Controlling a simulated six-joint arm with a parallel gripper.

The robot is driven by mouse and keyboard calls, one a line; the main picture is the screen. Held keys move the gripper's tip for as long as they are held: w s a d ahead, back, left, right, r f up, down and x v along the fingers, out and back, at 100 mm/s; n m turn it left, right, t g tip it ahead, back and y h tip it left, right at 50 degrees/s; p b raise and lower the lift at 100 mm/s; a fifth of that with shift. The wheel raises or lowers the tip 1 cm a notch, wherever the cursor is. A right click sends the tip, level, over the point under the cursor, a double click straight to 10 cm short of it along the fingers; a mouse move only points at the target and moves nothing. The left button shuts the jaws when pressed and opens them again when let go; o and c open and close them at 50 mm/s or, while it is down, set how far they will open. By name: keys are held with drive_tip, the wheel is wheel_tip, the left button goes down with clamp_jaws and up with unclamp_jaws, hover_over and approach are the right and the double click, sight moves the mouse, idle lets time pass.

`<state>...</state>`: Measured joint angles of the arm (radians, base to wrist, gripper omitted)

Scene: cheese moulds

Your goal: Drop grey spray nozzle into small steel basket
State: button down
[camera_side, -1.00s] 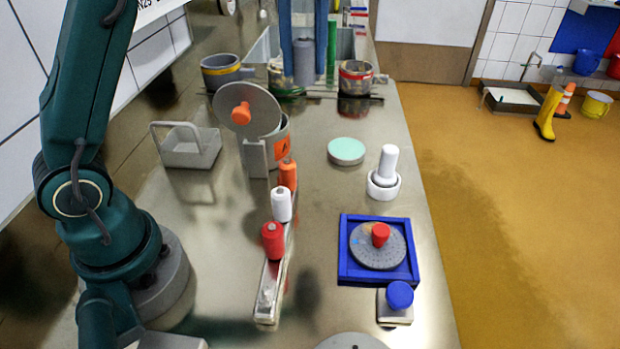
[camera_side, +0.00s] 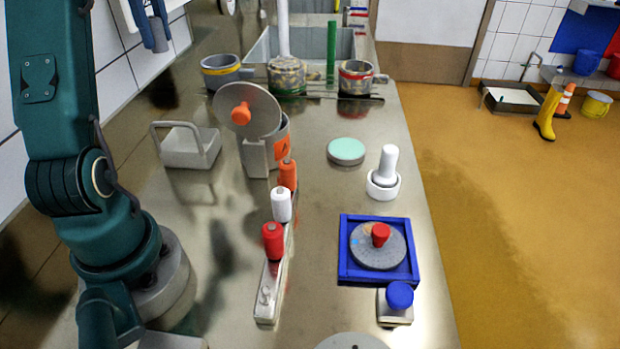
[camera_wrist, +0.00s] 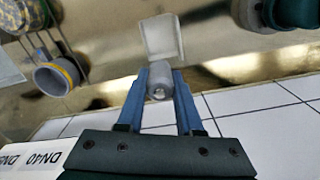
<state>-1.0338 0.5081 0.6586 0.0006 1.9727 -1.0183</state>
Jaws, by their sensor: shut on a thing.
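The grey spray nozzle (camera_wrist: 159,82) is held between the blue fingers of my gripper (camera_wrist: 160,74) in the wrist view. In the side view the nozzle (camera_side: 158,32) and my gripper (camera_side: 150,38) are at the upper left, raised in front of the tiled wall. My gripper is shut on the nozzle. The small steel basket (camera_side: 190,150), light grey with a raised handle, stands on the steel counter below and to the right of the gripper. In the wrist view the basket (camera_wrist: 163,38) appears just beyond the nozzle. The inside of the basket is hard to make out.
A steel pot with a tilted round lid (camera_side: 262,112) stands right of the basket. A grey pot with a yellow band (camera_side: 221,72) is behind it. A row of orange, white and red knobs (camera_side: 281,204) is nearer. The tiled wall (camera_side: 120,75) is close on the left.

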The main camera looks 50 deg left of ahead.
approach(187, 135)
drive_tip(key=d+f, duration=0.2)
drive_tip(key=f, duration=0.1)
drive_tip(key=s+d+f, duration=0.1)
drive_tip(key=d+f, duration=0.1)
drive_tip(key=shift+s+d+f, duration=0.1)
drive_tip(key=shift+d+f, duration=0.3)
idle(0.3)
drive_tip(key=shift+f, duration=0.6)
drive_tip(key=c, duration=0.8)
unclamp_jaws()
drive_tip(key=shift+c, duration=0.2)
wheel_tip(187, 135, up, 13)
drive_tip(key=shift+r, duration=0.15)
